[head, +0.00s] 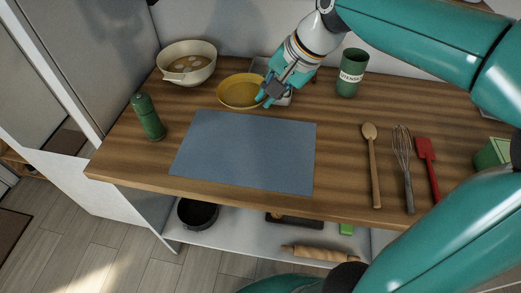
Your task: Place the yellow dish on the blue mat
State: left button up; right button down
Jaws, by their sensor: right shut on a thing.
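The yellow dish (239,91) is a shallow round bowl behind the blue mat, near the back of the wooden counter. The blue mat (246,153) lies flat and bare towards the front of the counter. My right gripper (266,98) comes from the upper right and is shut on the right rim of the yellow dish. Its fingers hide a small part of that rim. I cannot tell whether the dish touches the counter or is slightly raised. My left gripper is not visible.
A cream pot (187,63) stands at the back left and a green bottle (148,117) left of the mat. A green utensil holder (351,73) stands behind. A wooden spoon (373,164), whisk (405,168) and red spatula (428,168) lie right.

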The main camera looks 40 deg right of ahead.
aim_at(260, 154)
notch_tip(260, 154, down, 18)
jog(key=shift+r+b, duration=0.15)
jog(key=shift+b, duration=1.1)
jog(key=c, duration=1.6)
grip_release()
jog(key=p+v, duration=0.1)
jog(key=v, duration=1.1)
